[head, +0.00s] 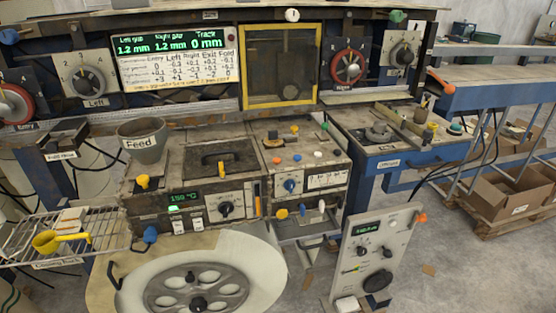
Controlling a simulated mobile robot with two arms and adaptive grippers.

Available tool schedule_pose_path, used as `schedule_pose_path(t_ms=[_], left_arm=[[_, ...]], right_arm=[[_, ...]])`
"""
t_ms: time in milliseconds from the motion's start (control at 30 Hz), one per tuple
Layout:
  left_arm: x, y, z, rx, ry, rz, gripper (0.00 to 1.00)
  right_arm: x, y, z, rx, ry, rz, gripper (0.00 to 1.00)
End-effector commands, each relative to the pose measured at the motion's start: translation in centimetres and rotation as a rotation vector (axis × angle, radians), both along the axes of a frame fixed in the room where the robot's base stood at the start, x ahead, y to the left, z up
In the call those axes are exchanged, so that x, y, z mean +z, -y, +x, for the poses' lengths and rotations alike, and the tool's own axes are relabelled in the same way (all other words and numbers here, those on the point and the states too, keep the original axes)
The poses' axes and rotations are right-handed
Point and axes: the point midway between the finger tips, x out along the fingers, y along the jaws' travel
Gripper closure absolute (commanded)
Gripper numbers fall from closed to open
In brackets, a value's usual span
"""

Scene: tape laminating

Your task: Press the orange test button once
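A small orange button (277,160) sits on the top of the control box (300,155) in the middle, in a row with a blue and a white button. Other orange parts also show: a knob (421,218) at the upper right corner of the grey panel (370,258), and a handle end (448,88) at the right of the machine. No readable label shows which one is the test button. Neither of my grippers is in view.
A grey Feed cup (142,140) stands left of the heater box (195,165). A wire rack (25,240) with a yellow scoop (58,241) is at the left. A large reel (240,285) fills the lower middle. Cardboard boxes (510,195) lie at the right.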

Motion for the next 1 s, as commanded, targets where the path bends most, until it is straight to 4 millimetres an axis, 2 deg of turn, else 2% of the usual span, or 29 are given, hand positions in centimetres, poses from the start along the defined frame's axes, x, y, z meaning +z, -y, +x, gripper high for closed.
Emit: schedule_pose_path(t_ms=[267,500,1000], left_arm=[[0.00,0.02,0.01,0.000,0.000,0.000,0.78],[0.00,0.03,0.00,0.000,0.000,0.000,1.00],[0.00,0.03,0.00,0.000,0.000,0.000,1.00]], right_arm=[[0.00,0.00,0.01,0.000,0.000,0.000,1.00],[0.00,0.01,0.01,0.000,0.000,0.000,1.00],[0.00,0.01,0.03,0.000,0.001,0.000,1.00]])
